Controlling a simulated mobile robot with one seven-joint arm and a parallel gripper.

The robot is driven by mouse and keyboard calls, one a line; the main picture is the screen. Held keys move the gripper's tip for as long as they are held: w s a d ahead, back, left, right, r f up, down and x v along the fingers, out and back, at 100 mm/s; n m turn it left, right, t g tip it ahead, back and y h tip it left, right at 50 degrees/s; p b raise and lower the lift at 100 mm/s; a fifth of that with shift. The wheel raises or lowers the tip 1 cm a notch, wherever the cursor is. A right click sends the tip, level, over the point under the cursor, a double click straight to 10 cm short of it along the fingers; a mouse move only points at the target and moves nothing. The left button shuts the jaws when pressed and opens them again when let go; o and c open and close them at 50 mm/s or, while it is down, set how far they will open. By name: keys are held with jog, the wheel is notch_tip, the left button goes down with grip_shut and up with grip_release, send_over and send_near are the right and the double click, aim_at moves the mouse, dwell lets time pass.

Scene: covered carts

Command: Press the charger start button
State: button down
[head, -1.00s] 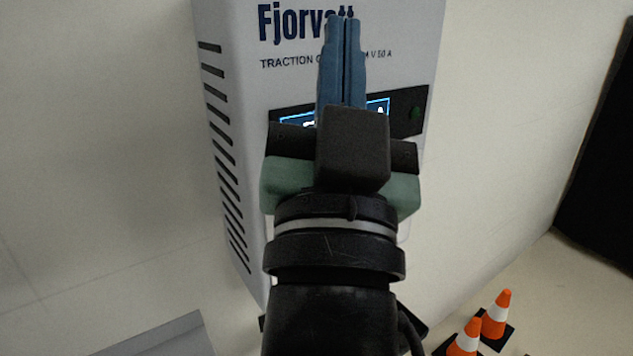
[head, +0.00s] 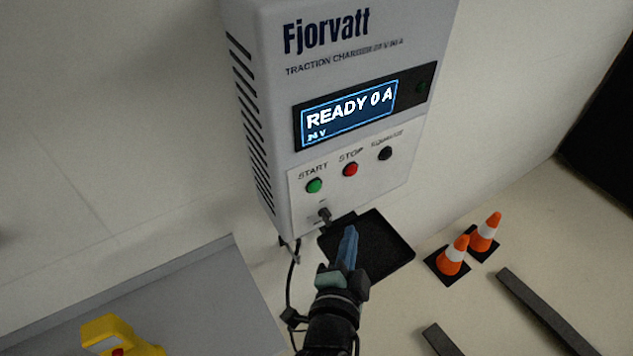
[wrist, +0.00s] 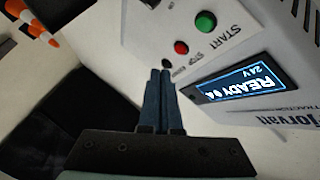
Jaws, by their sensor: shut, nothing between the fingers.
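The charger (head: 275,120) is a pale wall box marked Fjorvatt. Its lit display (head: 348,108) reads READY 0 A. Below the display, the green START button (head: 314,186) sits at the left of the panel, with the red STOP button (head: 350,169) and a black button (head: 385,153) to its right. In the wrist view the green START button (wrist: 205,22) and red STOP button (wrist: 181,48) also show, beyond the fingertips. My gripper (head: 348,230) is shut and empty, with blue fingers, below the panel and apart from the buttons. In the wrist view the shut fingers (wrist: 160,73) point toward the panel's edge.
A black tray-like piece (head: 385,245) lies below the charger. A cable (head: 293,280) hangs at its lower left. Two orange cones (head: 452,258) stand on the floor at right. A grey surface (head: 190,290) with a yellow object (head: 118,335) is at lower left.

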aim_at(315, 187)
jog(key=shift+w, duration=0.1)
jog(key=w+a+b, duration=0.4)
jog(key=w+a, duration=0.1)
jog(key=w, duration=0.2)
dwell(0.4)
jog(key=shift+a, duration=0.1)
jog(key=shift+w+a+b, duration=0.1)
jog(key=shift+b, duration=0.2)
dwell(1.6)
jog(key=shift+w+a, duration=0.15)
jog(key=shift+w, duration=0.1)
